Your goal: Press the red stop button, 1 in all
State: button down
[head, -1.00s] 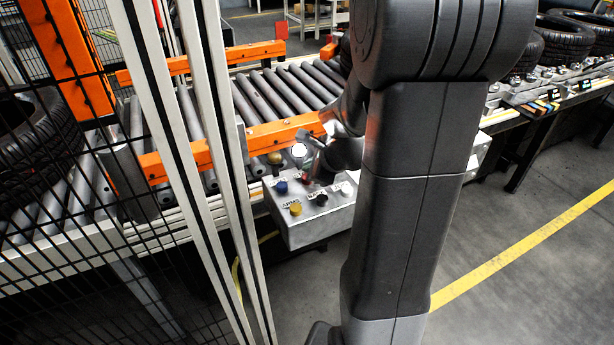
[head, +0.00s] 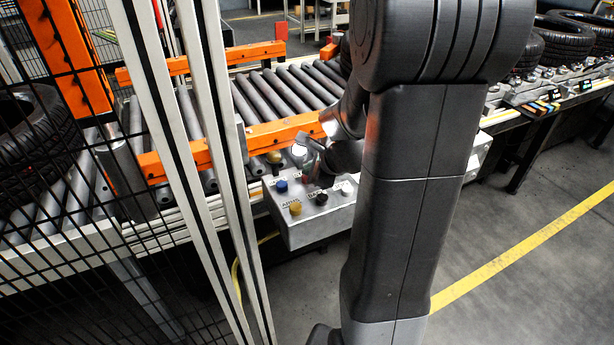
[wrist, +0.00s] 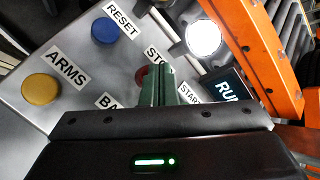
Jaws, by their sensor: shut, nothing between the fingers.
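The red stop button (wrist: 141,76) shows in the wrist view beside the STOP label (wrist: 157,57). The fingers of my gripper (wrist: 158,72) are shut and empty, and their tips cover much of the button. I cannot tell whether the tips touch it.
A blue RESET button (wrist: 105,31), a yellow ARMS button (wrist: 41,89) and a white lamp (wrist: 203,38) sit around it. A black button (head: 321,198) is on the box's near side. Orange rails (head: 240,141) and rollers lie behind. A post (head: 228,170) stands to the left.

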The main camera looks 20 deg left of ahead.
jog(key=shift+f+b, duration=0.3)
jog(key=shift+f, duration=0.05)
jog(key=shift+r, duration=0.1)
dwell(0.4)
jog(key=shift+r+p, duration=0.85)
jog(key=shift+p, duration=0.05)
notch_tip(320, 180, up, 5)
jog(key=p, duration=0.5)
jog(key=shift+r, duration=0.1)
jog(key=shift+s+d, duration=0.1)
dwell(0.4)
